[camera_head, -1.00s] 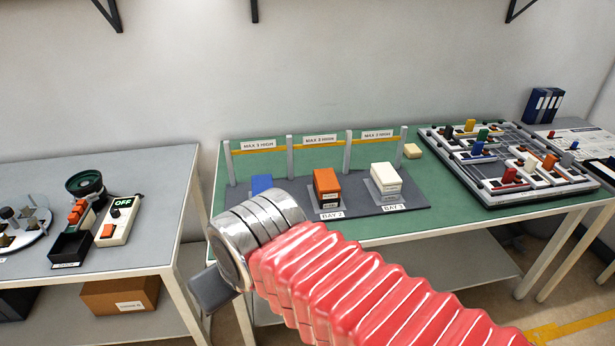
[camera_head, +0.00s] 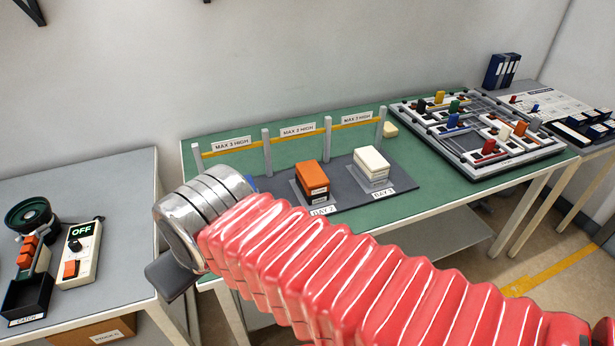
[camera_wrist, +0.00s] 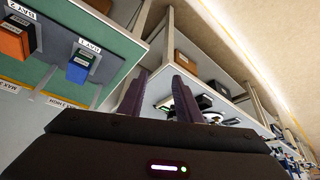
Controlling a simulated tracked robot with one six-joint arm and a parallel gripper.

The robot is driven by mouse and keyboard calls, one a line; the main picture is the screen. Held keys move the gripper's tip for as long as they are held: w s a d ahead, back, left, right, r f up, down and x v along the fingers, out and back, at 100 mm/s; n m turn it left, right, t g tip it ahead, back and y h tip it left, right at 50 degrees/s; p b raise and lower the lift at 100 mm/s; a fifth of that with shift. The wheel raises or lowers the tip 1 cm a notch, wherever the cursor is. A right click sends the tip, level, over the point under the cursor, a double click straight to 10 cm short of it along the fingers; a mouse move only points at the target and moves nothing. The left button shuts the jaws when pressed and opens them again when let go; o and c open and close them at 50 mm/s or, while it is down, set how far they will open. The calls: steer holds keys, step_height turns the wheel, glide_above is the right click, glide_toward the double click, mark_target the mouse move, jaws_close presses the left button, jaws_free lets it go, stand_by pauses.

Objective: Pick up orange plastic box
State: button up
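The gripper's fingers are not clear there.
A white box (camera_head: 371,160) stands at BAY 3, right of the orange one. A blue box (camera_wrist: 80,66) at BAY 1 is almost hidden behind my arm in the head view. Posts with a yellow rail (camera_head: 297,138) stand behind the bays. A grey table (camera_head: 100,185) stands left.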

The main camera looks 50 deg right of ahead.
steer(key=shift+o, duration=0.2)
